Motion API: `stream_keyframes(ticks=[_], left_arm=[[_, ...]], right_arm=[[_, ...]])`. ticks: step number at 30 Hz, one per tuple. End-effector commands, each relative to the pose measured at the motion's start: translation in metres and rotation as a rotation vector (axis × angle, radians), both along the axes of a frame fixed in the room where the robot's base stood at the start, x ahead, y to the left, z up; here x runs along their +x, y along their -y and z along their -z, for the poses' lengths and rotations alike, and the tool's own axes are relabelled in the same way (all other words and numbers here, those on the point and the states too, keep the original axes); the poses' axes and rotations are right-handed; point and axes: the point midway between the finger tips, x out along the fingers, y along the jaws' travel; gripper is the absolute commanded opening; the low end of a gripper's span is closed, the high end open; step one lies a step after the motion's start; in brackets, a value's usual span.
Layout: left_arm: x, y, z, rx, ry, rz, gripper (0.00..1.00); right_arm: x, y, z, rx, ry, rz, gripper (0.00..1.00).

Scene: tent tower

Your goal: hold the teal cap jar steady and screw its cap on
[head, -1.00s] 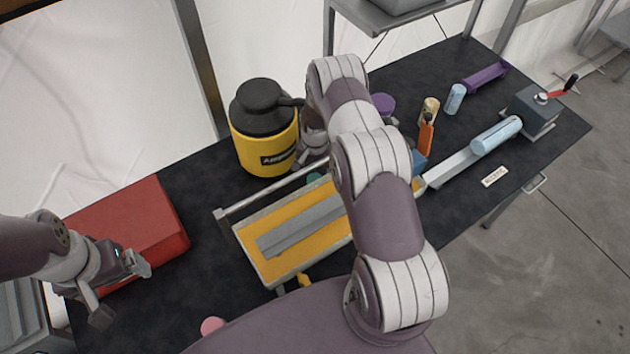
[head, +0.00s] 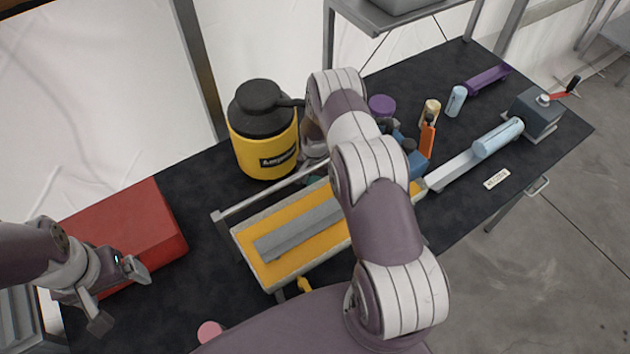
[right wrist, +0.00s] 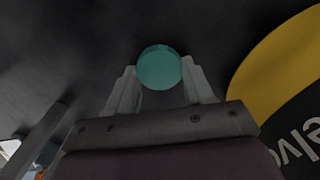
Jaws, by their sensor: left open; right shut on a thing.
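The teal cap (right wrist: 160,68) appears as a round teal disc between the fingertips of my right gripper (right wrist: 158,80) in the right wrist view. The gripper is shut on it. Any jar body beneath is hidden. My left gripper (head: 120,297) is open and empty at the left, beside the red box, well away from the teal cap.
A yellow and black jug (head: 262,140) stands close to the right gripper. The yellow tray (head: 262,262) lies in front. A red box (head: 140,225) is at the left. Purple, blue and orange items stand behind my right arm. Dark table between red box and jug is free.

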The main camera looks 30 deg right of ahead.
Motion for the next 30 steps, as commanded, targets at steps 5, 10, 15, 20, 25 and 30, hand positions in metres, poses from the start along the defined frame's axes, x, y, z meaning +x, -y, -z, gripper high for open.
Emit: stream_keyframes(ticks=[5, 10, 15, 20, 25, 30], left_arm=[[0.0, 0.0, 0.004, 0.0, 0.0, 0.0, 0.92], [0.0, 0.0, 0.017, 0.0, 0.0, 0.0, 0.92], [0.0, 0.0, 0.03, 0.0, 0.0, 0.0, 0.92], [0.0, 0.0, 0.035, 0.0, 0.0, 0.0, 0.92], [0.0, 0.0, 0.035, 0.0, 0.0, 0.0, 0.92], [0.0, 0.0, 0.035, 0.0, 0.0, 0.0, 0.92]], right_arm=[[0.001, 0.0, -0.007, 0.0, 0.001, 0.0, 0.24], [0.001, 0.0, -0.034, -0.001, 0.003, 0.0, 0.24], [0.001, 0.0, -0.07, 0.0, 0.004, 0.0, 0.24], [0.001, 0.0, -0.092, 0.001, 0.002, 0.0, 0.24], [0.0, 0.0, -0.1, 0.001, -0.001, 0.0, 0.24], [0.0, 0.0, -0.1, 0.001, -0.001, 0.0, 0.24]])
